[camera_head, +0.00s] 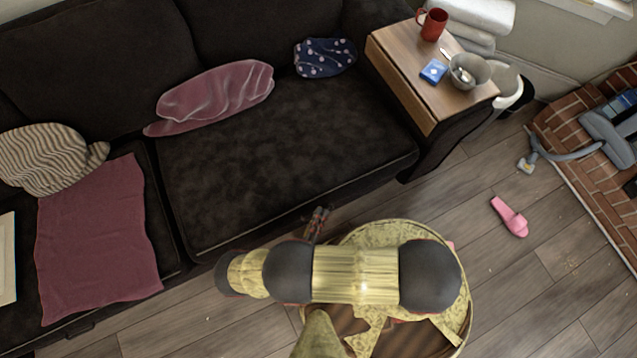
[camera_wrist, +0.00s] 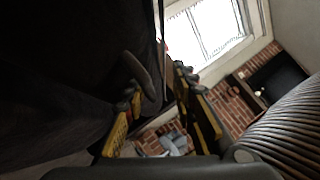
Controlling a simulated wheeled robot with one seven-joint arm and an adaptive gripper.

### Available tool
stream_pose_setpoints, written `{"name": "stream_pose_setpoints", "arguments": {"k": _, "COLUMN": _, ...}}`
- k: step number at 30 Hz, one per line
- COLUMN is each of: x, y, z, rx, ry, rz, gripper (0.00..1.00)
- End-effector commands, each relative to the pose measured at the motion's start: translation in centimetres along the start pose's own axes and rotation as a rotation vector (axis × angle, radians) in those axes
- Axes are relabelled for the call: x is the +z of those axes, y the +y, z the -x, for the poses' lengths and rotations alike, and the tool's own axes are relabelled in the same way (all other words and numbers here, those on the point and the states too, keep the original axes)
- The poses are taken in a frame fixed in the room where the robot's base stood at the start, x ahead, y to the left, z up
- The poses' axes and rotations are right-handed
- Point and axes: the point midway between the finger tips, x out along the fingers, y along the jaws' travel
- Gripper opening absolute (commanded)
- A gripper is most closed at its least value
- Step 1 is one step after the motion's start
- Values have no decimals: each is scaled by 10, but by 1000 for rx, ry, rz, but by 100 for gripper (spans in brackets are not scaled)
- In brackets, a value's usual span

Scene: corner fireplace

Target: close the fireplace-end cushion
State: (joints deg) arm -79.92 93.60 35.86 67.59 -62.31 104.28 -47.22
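The fireplace-end cushion (camera_head: 285,160) is the dark seat cushion on the right half of the sofa, nearest the brick hearth. It looks broad and nearly flat; I cannot tell whether it is lifted off its base. My gripper (camera_head: 318,222) is low at the cushion's front edge, mostly hidden behind my own arm in the head view. In the wrist view my gripper (camera_wrist: 160,85) has its two yellow-lined fingers apart. Dark sofa fabric (camera_wrist: 60,70) fills the left of that view, its edge close to the fingers. I cannot tell whether they touch it.
A mauve pillow (camera_head: 215,98) and a dotted navy pillow (camera_head: 325,58) lie at the cushion's back. A wooden armrest tray (camera_head: 400,60) holds a red mug (camera_head: 432,24), a blue box and a bowl (camera_head: 468,70). A pink slipper (camera_head: 509,217) lies on the floor.

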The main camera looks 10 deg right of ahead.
Motion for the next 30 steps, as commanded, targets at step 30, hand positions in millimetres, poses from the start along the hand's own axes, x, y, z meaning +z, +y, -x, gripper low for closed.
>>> {"name": "stream_pose_setpoints", "arguments": {"k": 30, "x": 11, "y": -4, "z": 18, "rx": -5, "ry": -3, "rz": -5, "gripper": 16}}
